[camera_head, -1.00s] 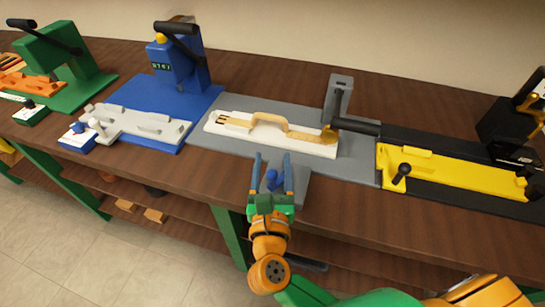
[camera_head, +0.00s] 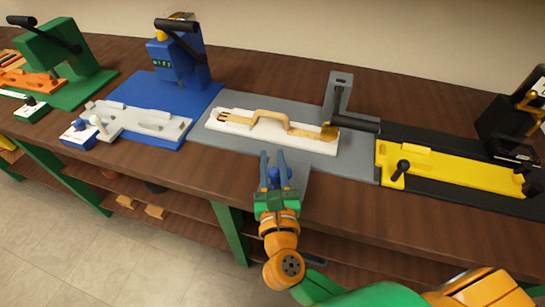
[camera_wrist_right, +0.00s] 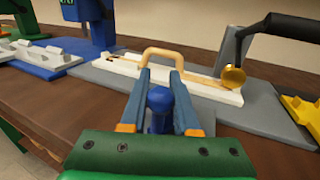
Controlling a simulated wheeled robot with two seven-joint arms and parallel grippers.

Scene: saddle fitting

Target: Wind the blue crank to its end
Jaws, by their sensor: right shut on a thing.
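The blue crank's knob (camera_head: 274,174) stands at the front of the grey station, over a grey tongue at the bench edge. My right gripper (camera_head: 272,155) reaches in from the front, one blue finger on each side of the knob, and is shut on it. In the right wrist view the knob (camera_wrist_right: 160,104) sits between the fingers. The rest of the crank is hidden under the knob and gripper. Behind it, a white block (camera_head: 225,121) carries a tan bridge-shaped piece (camera_head: 265,115). My left gripper is not in view.
A grey post with a black lever (camera_head: 350,123) stands behind the white block's right end. A yellow fixture (camera_head: 450,175) lies right, and a blue press (camera_head: 180,65) with a pale fixture (camera_head: 140,122) left. Bare wood bench lies in front.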

